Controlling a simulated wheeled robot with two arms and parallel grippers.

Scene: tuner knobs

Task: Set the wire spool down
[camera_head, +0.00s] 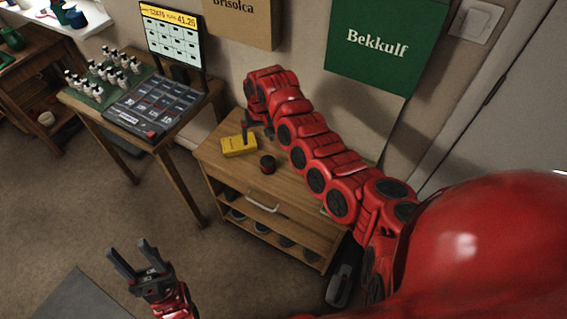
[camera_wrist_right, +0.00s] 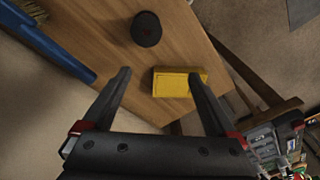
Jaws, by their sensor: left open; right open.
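My right gripper (camera_head: 257,136) is open and empty above the cabinet, close to the yellow box. My left gripper (camera_head: 129,248) is open and empty over the floor at lower left.
The cabinet has a front handle (camera_head: 262,203) and shelves with round items below. A side table at left holds a keypad (camera_head: 157,104), a screen (camera_head: 172,40) and several small bottles (camera_head: 104,70). A blue object (camera_wrist_right: 45,42) lies at left in the right wrist view.

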